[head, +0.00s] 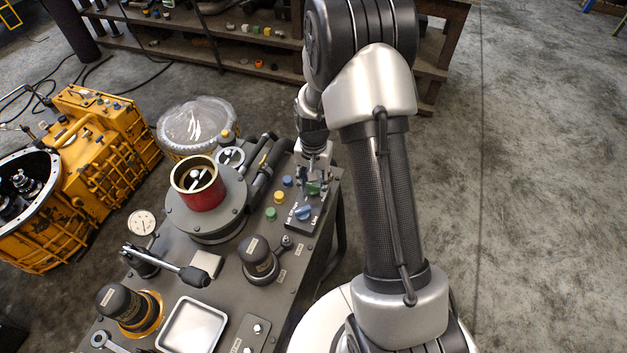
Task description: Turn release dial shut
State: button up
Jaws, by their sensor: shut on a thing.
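My gripper (313,179) points down at the far right corner of the grey workbench (222,262). Its fingers are closed around a small green dial (314,188), which is partly hidden by them. A blue dial (303,213) sits just in front of it on a dark panel with white lettering too small to read surely. The exact angle of the green dial cannot be told from this view.
Blue, yellow and green buttons (271,213) lie left of the dials. A red cup (198,184) stands on a round grey flange. A black-capped cylinder (258,257), a lever (180,269) and a white tray (192,325) are nearer. Yellow machinery (100,150) stands left.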

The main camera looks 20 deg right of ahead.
aim_at(313, 184)
jog(key=shift+m, duration=0.6)
jog(key=o, duration=1.1)
jog(key=shift+c, duration=0.2)
notch_tip(313, 184, up, 12)
dwell(0.3)
